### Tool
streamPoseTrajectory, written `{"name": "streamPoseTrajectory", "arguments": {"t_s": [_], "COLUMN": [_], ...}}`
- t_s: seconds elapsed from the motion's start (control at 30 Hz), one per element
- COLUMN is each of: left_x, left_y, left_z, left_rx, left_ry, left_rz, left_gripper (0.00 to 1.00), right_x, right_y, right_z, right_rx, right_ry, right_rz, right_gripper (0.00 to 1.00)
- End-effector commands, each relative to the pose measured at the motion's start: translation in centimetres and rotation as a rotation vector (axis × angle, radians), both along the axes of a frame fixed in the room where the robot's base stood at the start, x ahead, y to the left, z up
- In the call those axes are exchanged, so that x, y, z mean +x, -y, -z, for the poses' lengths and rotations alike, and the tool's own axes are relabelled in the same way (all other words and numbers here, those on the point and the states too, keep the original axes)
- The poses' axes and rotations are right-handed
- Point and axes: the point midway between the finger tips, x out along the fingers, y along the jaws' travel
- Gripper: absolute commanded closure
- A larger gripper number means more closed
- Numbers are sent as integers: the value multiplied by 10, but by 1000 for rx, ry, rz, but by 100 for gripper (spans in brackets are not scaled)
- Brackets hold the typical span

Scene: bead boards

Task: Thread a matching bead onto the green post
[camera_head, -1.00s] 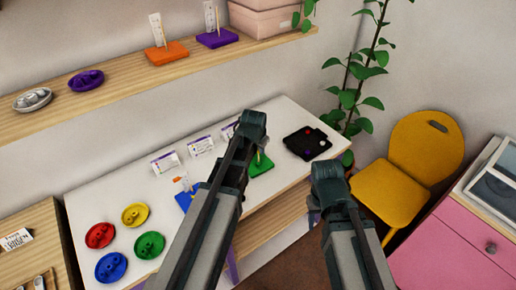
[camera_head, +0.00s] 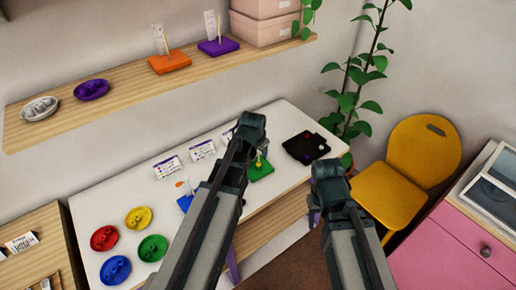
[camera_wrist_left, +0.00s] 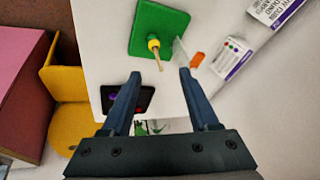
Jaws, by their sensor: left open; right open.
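The green board (camera_head: 262,172) lies on the white table with an upright wooden post. It also shows in the left wrist view (camera_wrist_left: 148,17), where a yellow bead (camera_wrist_left: 153,43) sits around the post near its base. My left gripper (camera_wrist_left: 160,74) is open and empty, the post tip showing between its fingertips. In the head view my left gripper (camera_head: 250,126) partly hides the green board. My right gripper (camera_head: 328,174) is open, over the table's front right edge. A green dish (camera_head: 153,248) with green beads is at the table's left front.
Yellow (camera_head: 138,218), red (camera_head: 104,239) and blue (camera_head: 115,270) bead dishes stand beside the green one. A blue board (camera_head: 184,203) is partly behind my left arm. Cards (camera_head: 167,168) line the back. A black tray (camera_head: 304,146) is at right. A shelf (camera_head: 130,88) hangs above.

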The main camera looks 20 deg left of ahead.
Motion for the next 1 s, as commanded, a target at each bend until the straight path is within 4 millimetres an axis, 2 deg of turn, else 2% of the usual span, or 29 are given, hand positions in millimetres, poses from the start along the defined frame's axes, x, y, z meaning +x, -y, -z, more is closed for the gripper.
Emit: {"name": "streamPoseTrajectory", "arguments": {"t_s": [0.03, 0.5, 0.67, 1.0], "left_x": [-5, -37, -42, -42], "left_y": [1, 4, 5, 5], "left_z": [-16, -85, -94, -93], "left_rx": [0, 0, 0, 0], "left_ry": [0, 0, 0, 0], "left_rz": [0, 0, 0, 0], "left_gripper": [39, 39, 39, 39], "right_x": [0, 0, 0, 0], "right_y": [0, 0, 0, 0], "right_z": [-16, -85, -94, -93], "right_rx": [0, 1, 2, 2], "right_ry": [0, 0, 0, 0], "right_rz": [0, 6, 9, 10], "right_gripper": [50, 50, 50, 50]}}
